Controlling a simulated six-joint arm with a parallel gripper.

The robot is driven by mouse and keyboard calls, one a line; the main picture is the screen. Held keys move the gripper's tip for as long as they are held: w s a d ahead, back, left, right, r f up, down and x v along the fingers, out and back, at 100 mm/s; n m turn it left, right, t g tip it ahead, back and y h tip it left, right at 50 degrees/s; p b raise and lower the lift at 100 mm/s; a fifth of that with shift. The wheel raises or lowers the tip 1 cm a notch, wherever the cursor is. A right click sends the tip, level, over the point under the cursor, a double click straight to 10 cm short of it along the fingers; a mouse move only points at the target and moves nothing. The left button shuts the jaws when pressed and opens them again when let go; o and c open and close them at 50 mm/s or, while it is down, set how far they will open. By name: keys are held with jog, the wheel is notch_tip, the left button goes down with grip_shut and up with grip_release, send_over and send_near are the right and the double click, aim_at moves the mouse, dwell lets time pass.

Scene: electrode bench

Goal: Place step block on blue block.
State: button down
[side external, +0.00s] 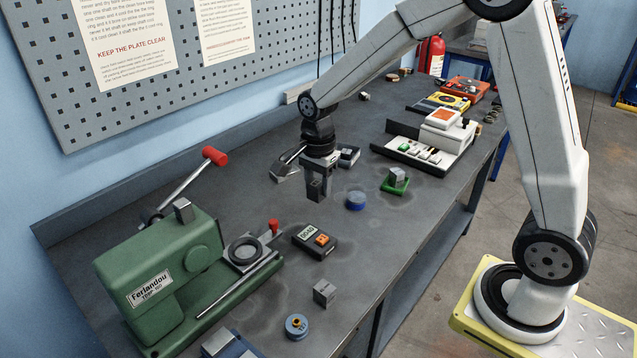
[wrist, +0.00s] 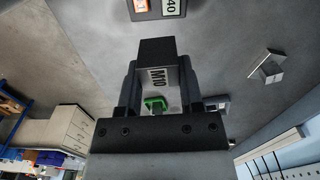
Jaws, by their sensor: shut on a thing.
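My gripper (side external: 316,190) is in the middle of the bench, pointing down and shut on a dark grey metal block. In the wrist view the held block (wrist: 158,72) is marked M10 and sits between the fingers (wrist: 157,85). I cannot tell from its shape whether it is the step block. In the wrist view the blue block does not show. A blue piece with a grey top (side external: 228,345) is cut off at the bottom edge.
A green press (side external: 165,270) stands at left, with a meter (side external: 315,240) beside it. A grey cube (side external: 324,292) and blue ring (side external: 296,326) are in front. A green tray (side external: 396,187) bears a grey block. An angled metal piece (side external: 287,166) lies behind my gripper.

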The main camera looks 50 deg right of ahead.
jog(key=s+d+r, duration=0.3)
jog(key=s+d, duration=0.8)
jog(key=s, duration=0.2)
jog(key=shift+d+m, duration=0.15)
jog(key=shift+m, duration=0.15)
jog(key=shift+w, duration=0.15)
send_over(356, 198)
jog(key=s, duration=0.1)
notch_tip(356, 198, down, 8)
jog(key=shift+f, duration=0.1)
jog(key=shift+w+f, duration=0.45)
jog(key=shift+f, duration=0.05)
